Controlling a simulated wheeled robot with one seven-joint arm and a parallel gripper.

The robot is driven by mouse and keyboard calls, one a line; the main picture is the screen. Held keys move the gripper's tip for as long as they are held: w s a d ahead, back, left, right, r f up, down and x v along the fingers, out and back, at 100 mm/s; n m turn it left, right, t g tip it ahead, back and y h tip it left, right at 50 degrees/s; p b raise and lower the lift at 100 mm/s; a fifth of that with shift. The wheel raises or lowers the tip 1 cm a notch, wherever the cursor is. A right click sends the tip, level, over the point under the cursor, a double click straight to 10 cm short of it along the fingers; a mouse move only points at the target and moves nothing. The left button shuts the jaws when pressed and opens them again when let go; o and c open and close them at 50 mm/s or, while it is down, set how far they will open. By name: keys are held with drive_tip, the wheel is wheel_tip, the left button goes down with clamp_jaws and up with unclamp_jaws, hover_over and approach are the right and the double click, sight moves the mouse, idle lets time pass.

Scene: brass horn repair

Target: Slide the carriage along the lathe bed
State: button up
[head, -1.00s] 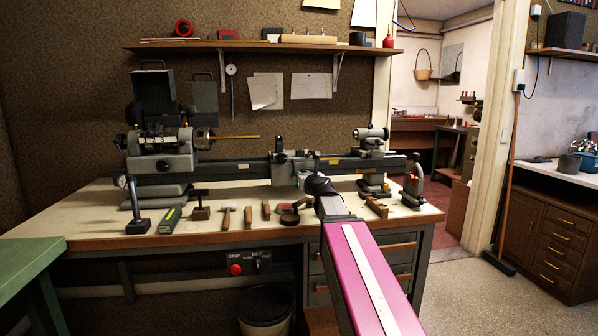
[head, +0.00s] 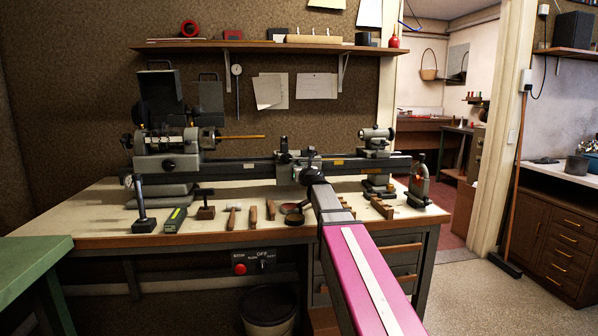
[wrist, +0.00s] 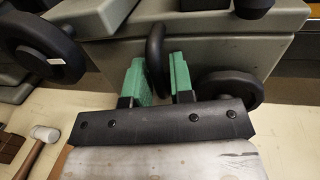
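The lathe bed (head: 240,168) is a long dark bar running left to right on the bench. The grey carriage (head: 287,170) sits on it right of the middle, between headstock and tailstock. My gripper (wrist: 160,78) is at the carriage front. Its two green fingers stand either side of a black handwheel rim (wrist: 155,45), seen nearly edge-on. The fingers look open, with a narrow gap beside the rim; contact is unclear. In the head view my wrist hides the fingers and part of the carriage front.
The headstock (head: 165,163) stands at the left and the tailstock (head: 376,153) at the right of the bed. Hand tools, including a mallet (head: 232,214), line the bench front (head: 90,225). Another dark wheel (wrist: 232,85) is close right of the fingers.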

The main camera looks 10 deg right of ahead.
clamp_jaws()
drive_tip(key=d, duration=1.3)
drive_tip(key=shift+d, duration=0.35)
unclamp_jaws()
drive_tip(key=s+d, duration=0.2)
drive_tip(key=s, duration=0.8)
drive_tip(key=shift+s, duration=0.35)
